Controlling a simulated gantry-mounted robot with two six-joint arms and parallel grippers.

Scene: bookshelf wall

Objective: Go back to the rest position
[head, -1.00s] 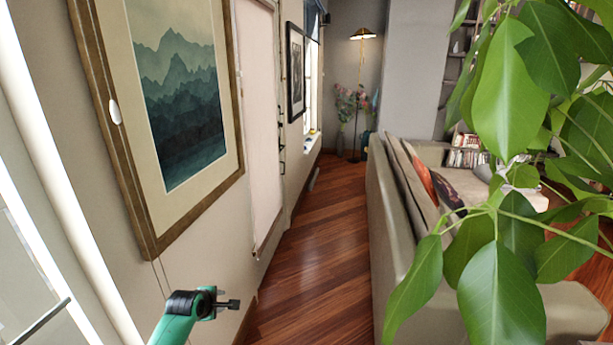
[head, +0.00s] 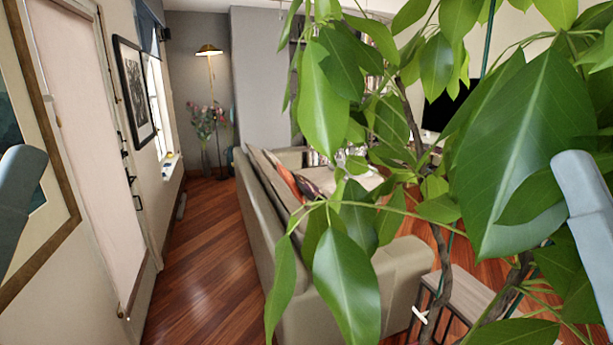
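Neither of my grippers shows in the head view. A grey-blue link of my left arm stands at the left edge, in front of the framed picture (head: 52,170). A similar link of my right arm stands at the right edge, in front of the plant leaves. What my grippers hold, if anything, is out of sight.
A large leafy plant (head: 345,285) fills the right half, close to me. Behind it is a beige sofa (head: 262,235). The wooden floor (head: 195,270) is clear between sofa and left wall. A lit floor lamp (head: 209,50) stands at the far end.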

